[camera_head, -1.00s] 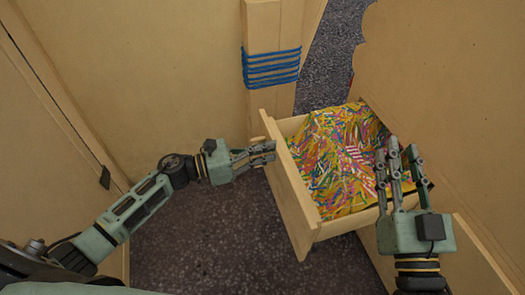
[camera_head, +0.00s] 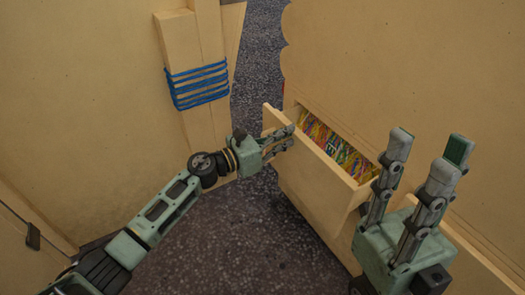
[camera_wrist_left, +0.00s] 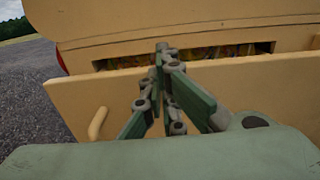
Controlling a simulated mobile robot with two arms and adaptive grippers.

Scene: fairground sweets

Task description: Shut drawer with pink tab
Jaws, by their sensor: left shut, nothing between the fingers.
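The wooden drawer (camera_head: 318,185) stands partly open in the cabinet (camera_head: 400,75), with a narrow gap showing multicoloured sweets or paper strips (camera_head: 338,148) inside. My left gripper (camera_head: 287,137) is shut and empty, with its fingertips against or very close to the drawer front near its far end. In the left wrist view, the shut fingers (camera_wrist_left: 167,62) overlap the drawer front (camera_wrist_left: 255,95), and a pale peg-like tab (camera_wrist_left: 98,123) sits left of them. No pink tab is clearly visible. My right gripper (camera_head: 425,155) is open and empty, in front of the drawer's near end.
A wooden post (camera_head: 205,50) wrapped in blue cord (camera_head: 198,85) stands at the back. A wooden panel (camera_head: 80,100) fills the left side. Dark speckled floor (camera_head: 225,240) is clear in front of the drawer.

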